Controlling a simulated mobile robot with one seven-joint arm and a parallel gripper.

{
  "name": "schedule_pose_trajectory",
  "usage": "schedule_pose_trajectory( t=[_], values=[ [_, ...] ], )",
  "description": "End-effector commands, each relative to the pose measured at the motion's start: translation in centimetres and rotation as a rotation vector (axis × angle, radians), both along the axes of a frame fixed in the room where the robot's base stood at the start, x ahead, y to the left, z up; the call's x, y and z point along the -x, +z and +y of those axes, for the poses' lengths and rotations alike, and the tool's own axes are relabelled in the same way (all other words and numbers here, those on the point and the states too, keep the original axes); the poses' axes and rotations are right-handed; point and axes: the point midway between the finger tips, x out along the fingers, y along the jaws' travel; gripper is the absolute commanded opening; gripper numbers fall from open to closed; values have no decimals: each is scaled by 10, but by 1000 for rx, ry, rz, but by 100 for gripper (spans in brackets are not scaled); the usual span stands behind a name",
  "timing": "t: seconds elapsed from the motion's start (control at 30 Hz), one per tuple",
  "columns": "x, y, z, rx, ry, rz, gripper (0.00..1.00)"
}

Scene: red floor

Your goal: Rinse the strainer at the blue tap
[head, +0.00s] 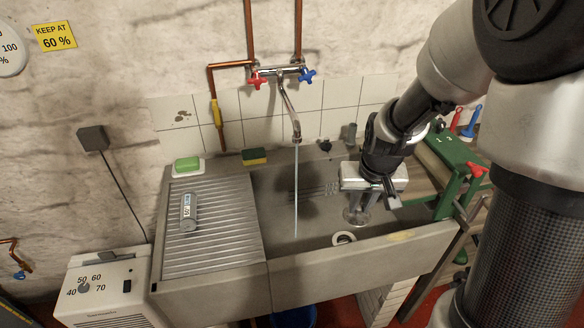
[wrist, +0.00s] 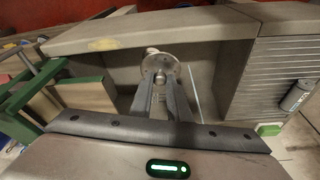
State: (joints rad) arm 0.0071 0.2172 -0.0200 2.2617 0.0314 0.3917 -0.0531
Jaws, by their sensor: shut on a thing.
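The tap with the blue handle (head: 307,77) is on the wall above the sink (head: 275,262). A thin water stream (head: 296,190) runs from its spout into the basin. My gripper (head: 358,203) is inside the basin, to the right of the stream. It is shut on the strainer (head: 354,217), a round metal piece, partly hidden by the fingers. The wrist view shows the strainer (wrist: 166,67) between the fingertips (wrist: 160,80), with the stream a little to its right, apart from it.
A sponge (head: 255,156) lies on the back ledge. A green-framed bench (head: 452,160) stands at right. The basin's left part is clear.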

Motion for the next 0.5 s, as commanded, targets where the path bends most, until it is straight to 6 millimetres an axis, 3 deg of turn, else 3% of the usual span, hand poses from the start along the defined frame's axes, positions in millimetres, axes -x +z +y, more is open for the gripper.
schedule_pose_trajectory(
  t=[0.5],
  values=[
    [2,0,8,0,0,-1,0]
  ],
)
